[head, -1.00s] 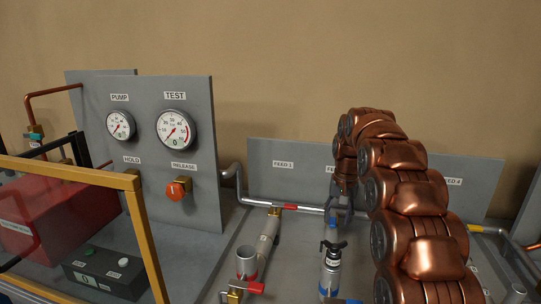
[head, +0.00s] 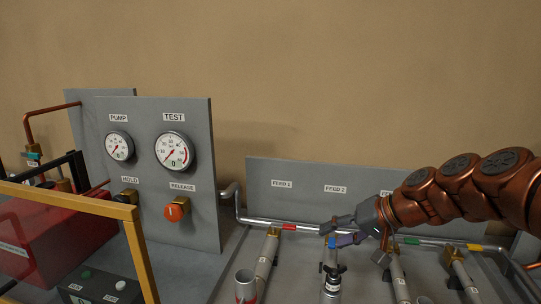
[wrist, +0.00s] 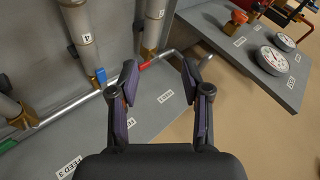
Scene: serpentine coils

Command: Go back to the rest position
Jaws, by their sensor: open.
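My gripper (head: 341,232) is at the end of my copper-coloured arm, which reaches in from the right in the head view. It points left, in front of the grey feed panel (head: 300,190) and over the pipes near the FEED 2 label. In the wrist view my gripper (wrist: 158,85) has its two dark fingers spread apart with nothing between them. Past the fingertips there, the pipe with a red band (wrist: 146,65) and the grey panel show.
The gauge panel (head: 205,222) carries two round gauges, an orange RELEASE knob (head: 174,212) and a black HOLD knob (head: 128,197). A yellow frame bar (head: 60,200) and a red box (head: 50,240) stand at left. The space above the panels is clear.

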